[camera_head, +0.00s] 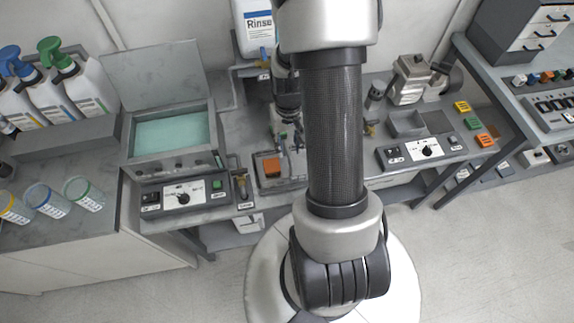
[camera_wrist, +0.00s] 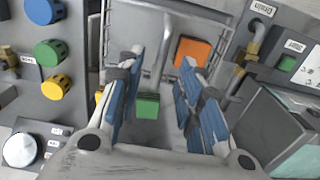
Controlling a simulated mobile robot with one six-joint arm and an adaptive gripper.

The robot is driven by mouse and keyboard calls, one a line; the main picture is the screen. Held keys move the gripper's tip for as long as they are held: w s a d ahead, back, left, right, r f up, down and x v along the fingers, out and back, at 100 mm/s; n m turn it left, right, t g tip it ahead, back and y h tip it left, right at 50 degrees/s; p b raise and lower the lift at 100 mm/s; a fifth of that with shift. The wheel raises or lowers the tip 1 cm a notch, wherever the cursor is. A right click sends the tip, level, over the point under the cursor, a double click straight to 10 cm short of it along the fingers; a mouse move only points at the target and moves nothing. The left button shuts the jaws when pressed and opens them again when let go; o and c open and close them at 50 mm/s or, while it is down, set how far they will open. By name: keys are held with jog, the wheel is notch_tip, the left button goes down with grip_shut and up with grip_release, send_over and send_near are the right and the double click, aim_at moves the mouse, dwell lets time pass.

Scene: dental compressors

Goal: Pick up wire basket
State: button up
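The wire basket (camera_wrist: 103,42) is a grey, thin-rimmed frame with a raised bar-like handle (camera_wrist: 163,48), seen at the top middle of the wrist view. An orange block (camera_wrist: 192,52) and a green block (camera_wrist: 147,105) show within it, with a bit of yellow at its left. My gripper (camera_wrist: 162,60) has its two blue-padded fingers apart, one on each side of the handle, with gaps visible; contact is not clear. In the head view the basket (camera_head: 263,184) is partly hidden behind my arm, with the orange block showing.
A drain valve (camera_wrist: 254,38) and grey housing stand close to the right of the basket. Blue, green and yellow knobs (camera_wrist: 50,52) are on the left. In the head view, a lidded teal basin (camera_head: 172,131) is left, and a control panel (camera_head: 427,150) right.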

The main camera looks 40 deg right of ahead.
aim_at(288, 152)
notch_tip(288, 152, down, 5)
jog(key=shift+f+b, duration=0.2)
jog(key=shift+b, duration=0.8)
jog(key=shift+r, duration=0.1)
grip_shut()
